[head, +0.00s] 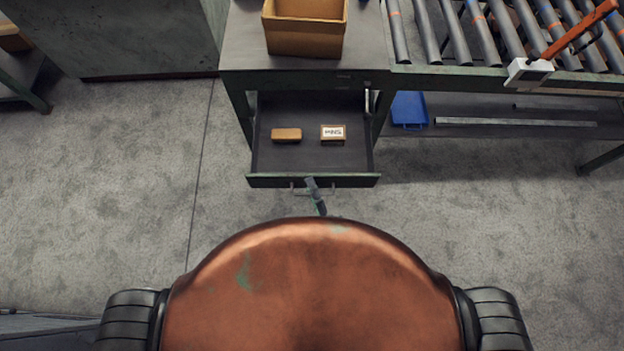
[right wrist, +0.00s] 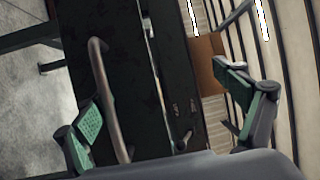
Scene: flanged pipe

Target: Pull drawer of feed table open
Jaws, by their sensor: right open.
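The feed table (head: 300,78) stands at the top middle of the head view. Its drawer (head: 262,160) is pulled out towards me, with its dark front panel (head: 350,181) nearest me. A thin bar handle (head: 299,189) is on the front; it shows large in the right wrist view (right wrist: 108,100). My right gripper (head: 312,184) is at the handle in the head view. In the right wrist view my right gripper (right wrist: 160,97) is open, with the bar between its fingers, close to the left finger and not clamped. My left gripper is out of view.
A brown block (head: 286,135) and a small labelled box (head: 333,134) lie in the drawer. A cardboard box (head: 305,30) stands on the table. A roller conveyor (head: 480,35) adjoins at right, with a blue bin (head: 409,109) below. The floor at left is clear.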

